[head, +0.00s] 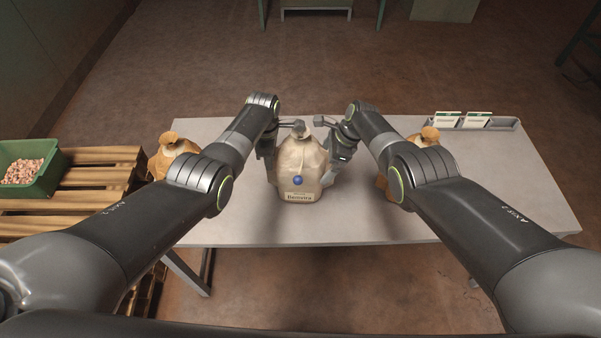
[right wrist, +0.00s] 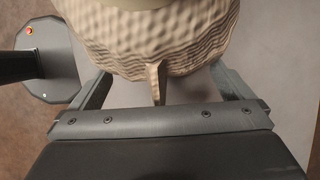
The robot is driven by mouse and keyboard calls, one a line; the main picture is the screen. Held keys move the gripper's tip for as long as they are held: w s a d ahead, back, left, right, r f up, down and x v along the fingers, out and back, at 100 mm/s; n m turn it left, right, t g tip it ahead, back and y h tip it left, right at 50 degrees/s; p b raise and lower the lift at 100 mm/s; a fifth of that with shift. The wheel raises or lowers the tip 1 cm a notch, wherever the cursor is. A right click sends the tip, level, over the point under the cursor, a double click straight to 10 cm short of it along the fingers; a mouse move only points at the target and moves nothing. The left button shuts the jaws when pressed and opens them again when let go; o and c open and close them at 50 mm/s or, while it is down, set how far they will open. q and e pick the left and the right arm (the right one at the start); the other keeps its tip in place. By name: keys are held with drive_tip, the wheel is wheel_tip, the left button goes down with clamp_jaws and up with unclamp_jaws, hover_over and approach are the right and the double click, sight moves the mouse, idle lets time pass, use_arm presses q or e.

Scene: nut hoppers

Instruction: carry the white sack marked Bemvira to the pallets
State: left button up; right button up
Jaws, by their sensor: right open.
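The pale sack (head: 303,172) stands upright on the grey table, with a blue dot and a small dark name on its front that looks like Bemvira. Its tied neck is at the top. My left gripper (head: 281,138) is at the sack's left side, its fingers spread. My right gripper (head: 333,138) is at its right side, also spread. In the right wrist view the sack (right wrist: 150,45) fills the top, and a narrow upright fold of it lies between the open fingers of my right gripper (right wrist: 158,88), apart from both.
Wooden pallets (head: 105,155) with a green crate (head: 45,180) of nuts stand left of the table (head: 240,230). Brown sacks stand on the table at left (head: 172,155) and right (head: 424,138), partly behind my arms. A grey tray with cards (head: 505,125) is at back right.

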use_arm(q)
drive_tip(key=shift+c, duration=0.3)
use_arm(e)
drive_tip(key=shift+c, duration=0.3)
use_arm(q)
clamp_jaws()
use_arm(e)
drive_tip(key=c, duration=1.6)
use_arm(q)
drive_tip(key=shift+w+r, duration=0.1)
use_arm(e)
drive_tip(key=shift+o, duration=0.2)
drive_tip(key=shift+w+r, duration=0.1)
